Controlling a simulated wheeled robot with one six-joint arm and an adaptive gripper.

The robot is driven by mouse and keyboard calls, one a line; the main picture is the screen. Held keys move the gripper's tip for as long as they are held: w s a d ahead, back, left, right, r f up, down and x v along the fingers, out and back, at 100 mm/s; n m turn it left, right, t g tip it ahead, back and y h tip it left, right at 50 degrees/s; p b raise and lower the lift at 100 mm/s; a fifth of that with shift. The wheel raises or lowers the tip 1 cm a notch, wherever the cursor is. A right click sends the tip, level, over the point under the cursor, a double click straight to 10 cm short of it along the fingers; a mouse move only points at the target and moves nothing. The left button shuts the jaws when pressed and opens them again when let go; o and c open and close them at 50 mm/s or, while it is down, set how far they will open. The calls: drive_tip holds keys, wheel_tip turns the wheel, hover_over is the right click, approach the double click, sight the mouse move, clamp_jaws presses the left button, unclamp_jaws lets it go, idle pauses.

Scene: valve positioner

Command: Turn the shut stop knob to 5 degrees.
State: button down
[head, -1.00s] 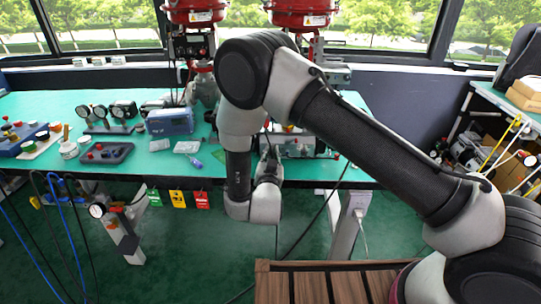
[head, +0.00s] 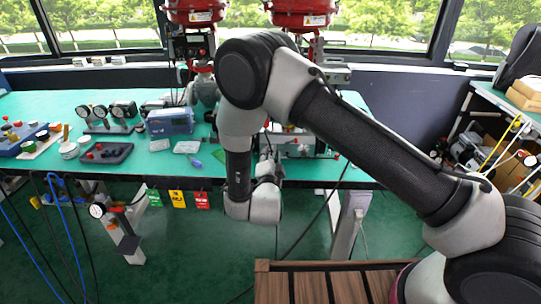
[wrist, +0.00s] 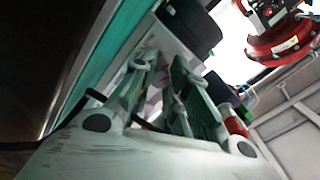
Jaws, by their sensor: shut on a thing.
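My gripper (wrist: 163,75) shows in the wrist view with its two fingers reaching up to the front of a light grey housing. It is shut on a small part there, which I take for the shut stop knob; the fingers hide nearly all of it, and its angle and any scale cannot be read. In the head view my gripper (head: 268,160) is mostly hidden behind my wrist, at the front of the grey valve positioner unit (head: 300,147) at the table's front edge.
Red actuators (head: 300,14) stand above the back of the green table (head: 80,103). A blue-grey box (head: 170,121), gauges (head: 122,109) and a dark tray (head: 104,153) lie to the left. Coloured tags (head: 178,199) hang from the front edge. A slatted wooden surface (head: 320,285) is in front.

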drive_tip(key=shift+f+m, duration=0.1)
drive_tip(key=shift+m, duration=2.1)
drive_tip(key=c, duration=1.3)
unclamp_jaws()
drive_tip(key=shift+c, duration=0.2)
drive_tip(key=s, duration=0.7)
drive_tip(key=shift+s, duration=0.3)
drive_tip(key=shift+a, duration=0.1)
